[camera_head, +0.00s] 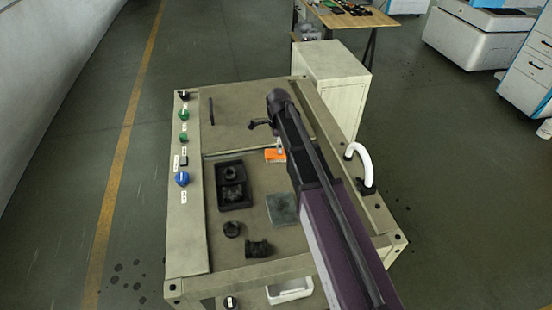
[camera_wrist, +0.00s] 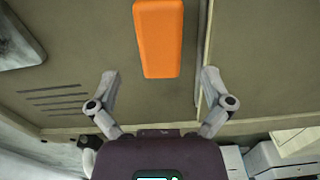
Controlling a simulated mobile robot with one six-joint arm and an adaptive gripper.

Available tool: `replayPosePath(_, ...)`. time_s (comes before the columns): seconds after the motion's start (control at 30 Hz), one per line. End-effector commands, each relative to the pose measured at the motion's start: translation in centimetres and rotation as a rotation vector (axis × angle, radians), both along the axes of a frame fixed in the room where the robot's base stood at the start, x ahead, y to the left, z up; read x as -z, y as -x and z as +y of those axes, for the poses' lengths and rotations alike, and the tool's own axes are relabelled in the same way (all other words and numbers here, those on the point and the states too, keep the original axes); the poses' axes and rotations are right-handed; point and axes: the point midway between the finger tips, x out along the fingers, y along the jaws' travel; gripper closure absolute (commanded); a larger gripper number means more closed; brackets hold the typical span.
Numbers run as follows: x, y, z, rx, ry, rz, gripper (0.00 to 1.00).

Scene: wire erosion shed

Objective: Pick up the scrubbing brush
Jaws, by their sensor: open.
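An orange oblong block, which looks like the scrubbing brush (camera_head: 275,155), lies on the machine's flat bed, partly hidden by my arm in the head view. In the wrist view the brush (camera_wrist: 159,40) is upright in the picture, and its upper end comes close to the top edge. Bristles cannot be made out. My gripper (camera_head: 262,124) is above the bed, just beyond the brush in the head view. In the wrist view my gripper (camera_wrist: 160,80) is open and empty, with its fingers spread wide on either side of the brush's lower end.
A black tray (camera_head: 221,205) with dark parts, a grey plate (camera_head: 283,209) and dark round pieces (camera_head: 232,229) share the bed. A white curved hose (camera_head: 364,160) rises at the right edge. Knobs line the left panel (camera_head: 187,225). A cabinet (camera_head: 335,75) stands behind.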

Motion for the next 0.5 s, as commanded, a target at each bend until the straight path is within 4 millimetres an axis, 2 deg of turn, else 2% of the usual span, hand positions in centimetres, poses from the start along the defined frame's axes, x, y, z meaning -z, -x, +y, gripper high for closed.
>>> replayPosePath(0.5, 0.43, 0.00, -0.01, 0.001, 0.000, 0.000, 0.00)
